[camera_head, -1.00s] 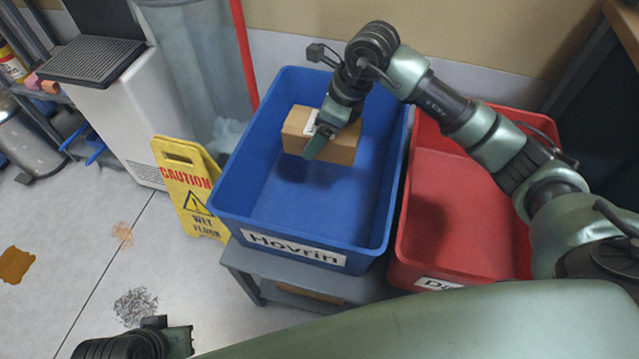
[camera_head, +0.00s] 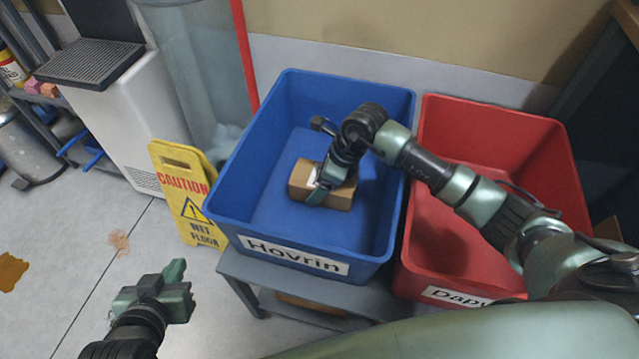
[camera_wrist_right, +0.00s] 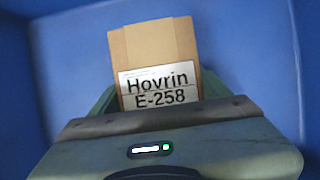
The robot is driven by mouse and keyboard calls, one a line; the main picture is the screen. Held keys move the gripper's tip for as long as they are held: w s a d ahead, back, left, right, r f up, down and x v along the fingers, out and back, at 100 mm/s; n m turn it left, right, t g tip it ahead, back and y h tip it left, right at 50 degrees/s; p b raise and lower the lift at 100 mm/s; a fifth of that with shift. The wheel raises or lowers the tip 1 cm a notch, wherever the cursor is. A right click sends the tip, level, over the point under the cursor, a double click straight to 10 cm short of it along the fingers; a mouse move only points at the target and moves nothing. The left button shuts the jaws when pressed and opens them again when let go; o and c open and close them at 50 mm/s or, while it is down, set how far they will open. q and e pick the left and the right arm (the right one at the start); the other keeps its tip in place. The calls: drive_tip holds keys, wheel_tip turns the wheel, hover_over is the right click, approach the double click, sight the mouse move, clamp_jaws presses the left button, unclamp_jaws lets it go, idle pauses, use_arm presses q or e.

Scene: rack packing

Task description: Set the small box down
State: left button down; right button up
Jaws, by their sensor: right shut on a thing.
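The small brown box (camera_head: 341,196) is inside the blue bin (camera_head: 226,217) labelled "Hovrin". My right gripper (camera_head: 320,187) reaches down into the bin and is shut on the box. In the right wrist view the box (camera_wrist_right: 155,45) sits between the fingers of my right gripper (camera_wrist_right: 160,105), with a white label reading "Hovrin E-258". I cannot tell whether the box touches the bin floor. My left gripper (camera_head: 178,285) is empty over the floor at lower left, its fingers seen edge-on.
A red bin (camera_head: 437,225) stands right of the blue bin. A grey stand (camera_head: 240,268) is under the blue bin. A yellow wet floor sign (camera_head: 183,190) stands on the left. Bare blue floor surrounds the box.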

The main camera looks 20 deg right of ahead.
use_arm(q)
drive_tip(key=shift+w+r, duration=0.1)
drive_tip(key=shift+r, duration=0.05)
use_arm(e)
drive_tip(key=shift+f, duration=0.1)
drive_tip(key=o, duration=1.6)
use_arm(q)
drive_tip(key=shift+w+d+r+t, duration=0.1)
drive_tip(key=shift+w+r+t, duration=0.1)
drive_tip(key=shift+t, duration=0.1)
drive_tip(key=shift+s, duration=0.1)
use_arm(e)
drive_tip(key=p+v, duration=0.2)
drive_tip(key=v, duration=0.9)
drive_tip(key=shift+p, duration=0.3)
drive_tip(key=shift+s+d+r, duration=0.2)
drive_tip(key=shift+r, duration=0.35)
use_arm(q)
drive_tip(key=s+a+f+g, duration=0.2)
drive_tip(key=s+f+g, duration=0.1)
drive_tip(key=s, duration=0.3)
drive_tip(key=s+a+f+g+y, duration=0.1)
drive_tip(key=s+a+f+g, duration=0.1)
drive_tip(key=s, duration=0.4)
drive_tip(key=shift+s+f+g+y, duration=0.15)
drive_tip(key=shift+f+g+y, duration=0.25)
drive_tip(key=shift+g, duration=0.7)
